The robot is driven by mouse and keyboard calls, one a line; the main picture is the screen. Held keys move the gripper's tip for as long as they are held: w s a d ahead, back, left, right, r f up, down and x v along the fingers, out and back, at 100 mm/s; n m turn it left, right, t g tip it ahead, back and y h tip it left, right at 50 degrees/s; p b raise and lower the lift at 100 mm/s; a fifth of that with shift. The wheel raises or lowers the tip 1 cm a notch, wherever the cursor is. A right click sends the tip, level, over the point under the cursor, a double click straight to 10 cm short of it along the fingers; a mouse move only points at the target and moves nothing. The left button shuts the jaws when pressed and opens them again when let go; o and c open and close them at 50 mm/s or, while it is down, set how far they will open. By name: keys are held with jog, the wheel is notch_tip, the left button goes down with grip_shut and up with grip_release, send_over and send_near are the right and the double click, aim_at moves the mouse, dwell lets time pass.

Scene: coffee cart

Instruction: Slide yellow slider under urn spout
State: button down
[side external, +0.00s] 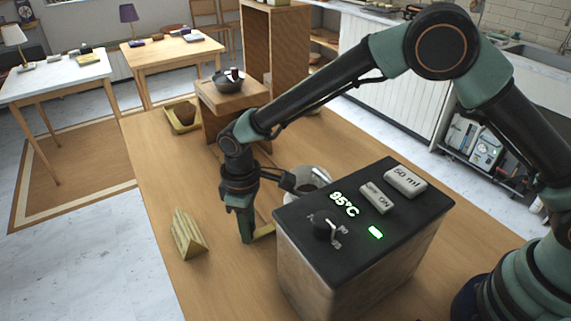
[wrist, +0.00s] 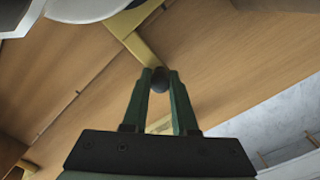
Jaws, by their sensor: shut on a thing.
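The yellow slider (wrist: 138,45) shows in the wrist view as a thin bar running from the top edge to my fingertips, with a dark round knob (wrist: 160,80) at its end. My gripper (wrist: 160,76) is shut on that knob. In the side view my gripper (side external: 247,238) points down near the tabletop, and a short piece of the slider (side external: 265,233) shows beside it. The urn (side external: 355,225) is a box with a black top reading 95°C. Its spout cannot be made out. A pale round vessel (side external: 312,178) is partly hidden behind my wrist and the urn.
A slatted wooden wedge (side external: 188,234) stands on the table left of my gripper.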

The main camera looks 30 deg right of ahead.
jog(key=shift+s+a, duration=0.1)
jog(key=shift+s, duration=0.55)
jog(key=c, duration=0.7)
grip_release()
jog(key=shift+r, duration=0.1)
jog(key=shift+w+r, duration=0.1)
jog(key=shift+r, duration=0.2)
notch_tip(320, 180, up, 11)
jog(key=shift+r, duration=0.15)
